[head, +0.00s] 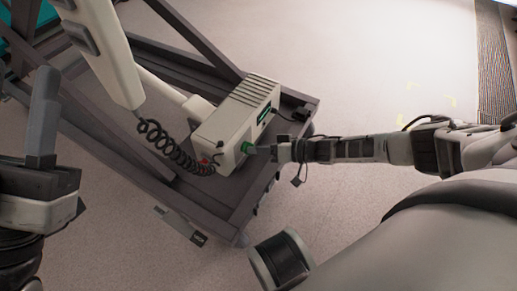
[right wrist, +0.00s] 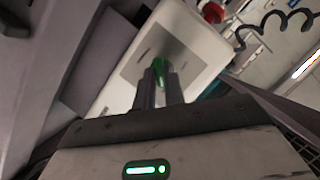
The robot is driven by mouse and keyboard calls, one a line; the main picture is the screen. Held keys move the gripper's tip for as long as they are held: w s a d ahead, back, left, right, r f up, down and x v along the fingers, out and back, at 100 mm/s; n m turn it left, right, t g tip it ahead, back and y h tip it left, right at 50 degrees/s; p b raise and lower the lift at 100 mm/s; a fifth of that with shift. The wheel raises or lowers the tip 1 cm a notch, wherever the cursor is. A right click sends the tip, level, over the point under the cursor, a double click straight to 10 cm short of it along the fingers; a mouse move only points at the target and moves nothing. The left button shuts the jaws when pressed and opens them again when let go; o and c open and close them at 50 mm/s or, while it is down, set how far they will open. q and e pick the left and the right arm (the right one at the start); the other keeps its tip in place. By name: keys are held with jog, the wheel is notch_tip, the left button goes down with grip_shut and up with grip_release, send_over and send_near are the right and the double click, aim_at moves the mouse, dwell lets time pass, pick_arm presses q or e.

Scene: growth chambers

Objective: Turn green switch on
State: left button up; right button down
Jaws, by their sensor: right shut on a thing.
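The green switch (head: 247,148) is on the near end face of a cream-coloured control box (head: 236,112). My right gripper (head: 262,150) reaches it from the right and its fingertips meet it. In the right wrist view the two fingers (right wrist: 160,84) are close together on the green switch (right wrist: 159,66), which shows between and just beyond their tips. The fingers hide part of the switch, and I cannot tell its position. My left gripper (head: 42,120) is at the left edge, away from the box; only part of it shows, so its opening is unclear.
The box sits on a dark grey metal frame (head: 240,215) with raised bars. A red knob (right wrist: 213,12) and a black coiled cable (head: 170,148) are beside the switch. A white column-like part (head: 105,50) rises at the upper left. The floor (head: 370,70) at right is clear.

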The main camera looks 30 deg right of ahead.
jog(key=shift+d+m, duration=0.1)
jog(key=shift+m, duration=0.4)
jog(key=c, duration=1.5)
grip_release()
